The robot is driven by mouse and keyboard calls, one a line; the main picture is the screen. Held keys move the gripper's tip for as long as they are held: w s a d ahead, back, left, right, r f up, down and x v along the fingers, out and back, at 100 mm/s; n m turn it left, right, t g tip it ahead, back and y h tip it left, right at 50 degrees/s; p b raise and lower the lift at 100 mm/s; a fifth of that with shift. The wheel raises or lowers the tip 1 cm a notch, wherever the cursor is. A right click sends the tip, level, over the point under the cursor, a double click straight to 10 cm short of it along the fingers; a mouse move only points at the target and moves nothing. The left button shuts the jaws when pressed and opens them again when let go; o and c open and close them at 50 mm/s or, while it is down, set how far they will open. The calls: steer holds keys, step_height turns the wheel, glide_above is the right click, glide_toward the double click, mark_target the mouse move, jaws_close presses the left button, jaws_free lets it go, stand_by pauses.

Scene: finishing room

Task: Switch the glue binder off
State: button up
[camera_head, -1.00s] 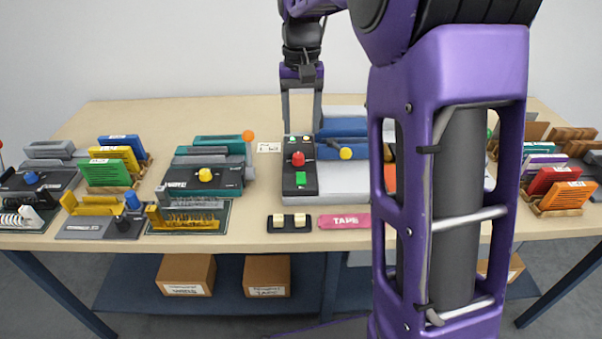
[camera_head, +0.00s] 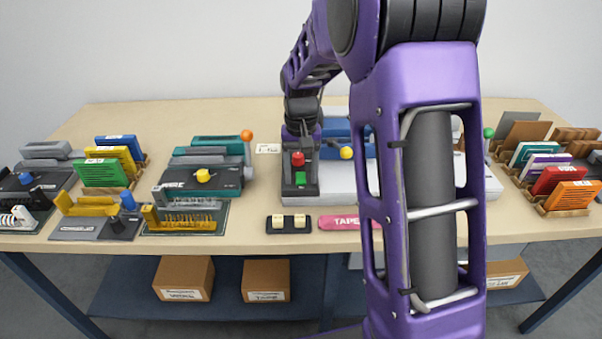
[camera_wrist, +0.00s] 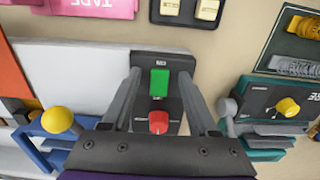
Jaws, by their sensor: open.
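The machine I take for the glue binder has a pale body (camera_head: 330,178), a blue clamp (camera_head: 335,127) and a dark control box (camera_head: 288,184). On the box are a red button (camera_head: 298,158) and a green button (camera_head: 301,178). My gripper (camera_head: 300,152) is above this box, open and empty. In the wrist view the green button (camera_wrist: 159,83) and red button (camera_wrist: 158,122) show between its two grey fingers. I cannot tell whether the fingertips touch the box. The box's far part is hidden behind my gripper in the head view, and my arm covers part of the machine.
A black block with two cream rockers (camera_head: 289,223) and a pink tape case (camera_head: 340,222) lie in front. A yellow knob (camera_head: 346,153) is right of the box. A teal machine (camera_head: 205,180) stands left, with an orange-tipped lever (camera_head: 247,135). Bare table separates it from the box.

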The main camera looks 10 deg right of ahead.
jaws_close()
steer(key=r+g+p, duration=0.1)
steer(key=p, duration=0.2)
steer(key=shift+w, duration=0.15)
steer(key=p, duration=0.1)
steer(key=g+p, duration=0.1)
steer(key=p, duration=0.1)
steer(key=shift+w+f, duration=0.1)
steer(key=shift+w, duration=0.15)
steer(key=shift+f+g+y+p, duration=0.15)
steer(key=shift+g+y+p, duration=0.15)
steer(key=shift+g+p, duration=0.2)
